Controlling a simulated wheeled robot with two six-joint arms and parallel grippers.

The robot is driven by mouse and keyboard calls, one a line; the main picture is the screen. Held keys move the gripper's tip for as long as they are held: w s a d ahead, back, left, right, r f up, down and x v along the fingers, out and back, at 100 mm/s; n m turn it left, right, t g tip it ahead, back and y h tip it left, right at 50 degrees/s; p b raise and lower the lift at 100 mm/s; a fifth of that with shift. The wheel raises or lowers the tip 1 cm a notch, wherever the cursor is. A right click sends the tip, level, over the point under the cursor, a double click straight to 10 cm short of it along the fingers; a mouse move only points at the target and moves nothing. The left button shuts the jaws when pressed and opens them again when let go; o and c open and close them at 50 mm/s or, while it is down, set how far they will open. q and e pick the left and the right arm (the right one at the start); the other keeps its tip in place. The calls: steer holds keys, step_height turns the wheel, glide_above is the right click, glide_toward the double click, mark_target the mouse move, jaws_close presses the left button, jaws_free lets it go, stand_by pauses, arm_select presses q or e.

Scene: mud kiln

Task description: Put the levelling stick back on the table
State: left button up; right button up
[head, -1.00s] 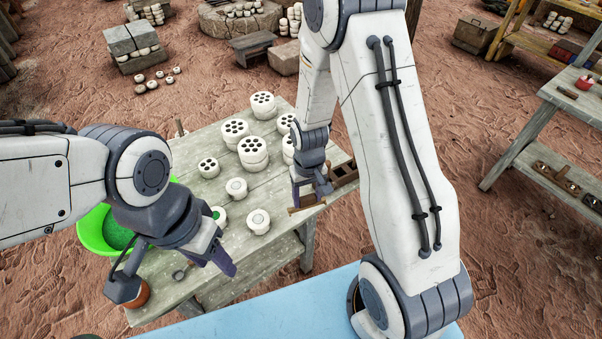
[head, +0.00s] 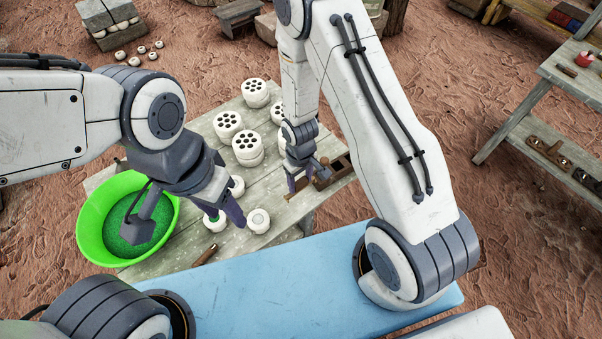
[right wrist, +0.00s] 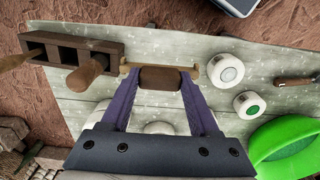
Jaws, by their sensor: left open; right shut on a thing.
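The levelling stick, a pale wooden bar with a darker brown middle block (right wrist: 160,78), is between the purple fingers of my right gripper (right wrist: 160,90) in the right wrist view. My right gripper (head: 300,186) is shut on it, low over the right part of the worn wooden table (head: 180,244). One end of the stick shows just left of the fingers in the head view. I cannot tell whether it touches the tabletop. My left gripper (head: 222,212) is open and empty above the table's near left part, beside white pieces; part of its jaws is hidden.
A brown wooden mould (head: 335,172) with handles lies at the table's right edge. Several white holed cylinders (head: 248,148) stand mid-table. A green basin (head: 90,225) stands at the left; a brown-handled tool (head: 206,254) lies near the front. A blue surface (head: 300,275) is closer to me.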

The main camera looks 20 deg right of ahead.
steer(key=shift+s+a+f, duration=0.1)
steer(key=shift+s+a, duration=0.05)
steer(key=shift+a, duration=0.2)
steer(key=shift+a+f+n, duration=0.1)
steer(key=shift+f+n, duration=0.15)
steer(key=shift+n, duration=0.05)
arm_select(q)
step_height(320, 180, down, 8)
steer(key=b, duration=0.8)
steer(key=shift+b, duration=0.4)
arm_select(e)
step_height(320, 180, down, 8)
steer(key=shift+f, duration=0.15)
arm_select(q)
steer(key=shift+f, duration=0.25)
arm_select(e)
steer(key=shift+f, duration=0.2)
steer(key=o, duration=1.2)
steer(key=shift+o, duration=0.3)
arm_select(q)
steer(key=shift+r, duration=0.15)
arm_select(e)
steer(key=shift+r, duration=0.1)
steer(key=shift+r+p, duration=2.9)
steer(key=shift+r, duration=0.1)
arm_select(q)
step_height(320, 180, up, 6)
steer(key=shift+f, duration=0.1)
